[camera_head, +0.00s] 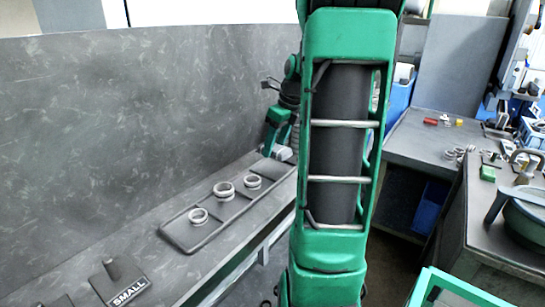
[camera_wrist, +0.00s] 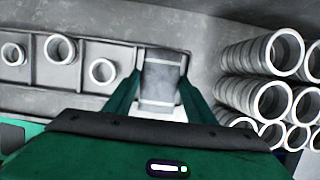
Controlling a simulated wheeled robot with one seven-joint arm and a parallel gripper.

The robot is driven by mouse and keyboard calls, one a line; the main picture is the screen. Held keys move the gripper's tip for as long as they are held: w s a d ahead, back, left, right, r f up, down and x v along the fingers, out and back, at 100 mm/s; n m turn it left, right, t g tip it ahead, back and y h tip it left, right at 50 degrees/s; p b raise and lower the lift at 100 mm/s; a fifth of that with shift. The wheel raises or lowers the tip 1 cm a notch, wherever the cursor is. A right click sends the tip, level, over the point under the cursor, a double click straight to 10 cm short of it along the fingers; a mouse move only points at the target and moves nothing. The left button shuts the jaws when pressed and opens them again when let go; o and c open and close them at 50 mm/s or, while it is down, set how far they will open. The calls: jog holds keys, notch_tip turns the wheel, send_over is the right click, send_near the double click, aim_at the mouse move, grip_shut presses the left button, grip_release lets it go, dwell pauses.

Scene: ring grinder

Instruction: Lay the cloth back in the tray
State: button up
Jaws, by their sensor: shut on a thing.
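My gripper (camera_wrist: 161,84) is shut on the cloth (camera_wrist: 160,78), a small grey folded piece that fills the gap between the two green fingers in the wrist view. The tray (camera_wrist: 100,42) is a long grey one with compartments, on the bench to the left in the wrist view. The cloth is at the tray's right end there; I cannot tell whether it touches the tray floor. In the head view my gripper (camera_head: 280,143) is low at the far end of the tray (camera_head: 164,233), partly hidden by my arm.
Three pale rings (camera_head: 224,190) stand in the tray's compartments. Many rings are stacked (camera_wrist: 262,100) close to the right of my gripper in the wrist view. A tall grey panel (camera_head: 140,130) runs behind the bench. A "SMALL" sign (camera_head: 128,292) is at the near end.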

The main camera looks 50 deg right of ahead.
jog(key=shift+f, duration=2)
jog(key=shift+f, duration=0.4)
jog(key=shift+f, duration=0.2)
jog(key=o, duration=1.3)
jog(key=shift+r, duration=0.1)
